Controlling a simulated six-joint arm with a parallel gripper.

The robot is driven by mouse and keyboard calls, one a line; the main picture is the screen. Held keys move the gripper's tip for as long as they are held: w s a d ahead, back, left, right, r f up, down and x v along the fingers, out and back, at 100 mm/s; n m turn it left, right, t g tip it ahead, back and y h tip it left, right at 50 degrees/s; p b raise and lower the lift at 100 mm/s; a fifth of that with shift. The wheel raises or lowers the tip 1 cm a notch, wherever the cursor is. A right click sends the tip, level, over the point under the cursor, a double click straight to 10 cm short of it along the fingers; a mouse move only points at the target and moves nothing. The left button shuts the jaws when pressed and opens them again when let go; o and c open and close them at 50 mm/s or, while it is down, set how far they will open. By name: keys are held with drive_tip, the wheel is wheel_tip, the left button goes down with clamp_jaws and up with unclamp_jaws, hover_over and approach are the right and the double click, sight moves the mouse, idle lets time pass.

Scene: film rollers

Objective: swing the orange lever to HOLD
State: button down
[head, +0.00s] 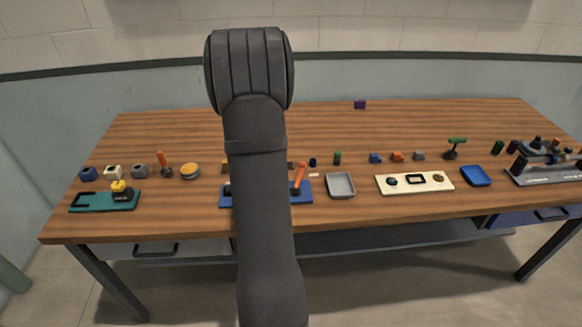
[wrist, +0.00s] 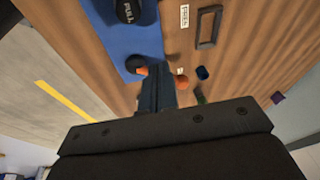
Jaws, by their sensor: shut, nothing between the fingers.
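The orange lever (head: 299,176) rises from the right part of a blue base plate (head: 305,196) in the head view, leaning slightly right toward its top. In the wrist view my gripper (wrist: 157,84) is shut and empty. Orange parts of the lever (wrist: 182,83) show on both sides of the fingers, which hide its middle. The fingers look very close to it; I cannot tell whether they touch. The blue plate (wrist: 115,45) is above in that view. I cannot make out a HOLD mark.
A black knob marked PULL (wrist: 131,9) is on the blue plate. A white label (wrist: 184,16) and a dark frame (wrist: 209,27) lie on the wood. A grey tray (head: 341,195) stands right of the plate, and small blocks stand behind. The table's back (head: 400,125) is mostly clear.

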drive_tip(key=w+a+r+n+h, duration=0.2)
drive_tip(key=a+r+n+h, duration=0.2)
drive_tip(key=n, duration=0.8)
drive_tip(key=x, duration=1)
drive_tip(key=shift+a, duration=0.1)
drive_tip(key=shift+s+d+f, duration=0.15)
drive_tip(key=shift+d+f, duration=0.05)
drive_tip(key=shift+d, duration=0.4)
drive_tip(key=shift+s+d+f, duration=0.15)
drive_tip(key=shift+d+f, duration=0.05)
drive_tip(key=shift+d, duration=0.35)
drive_tip(key=shift+s+d+f, duration=0.15)
drive_tip(key=shift+s+d, duration=0.1)
drive_tip(key=shift+d, duration=0.6)
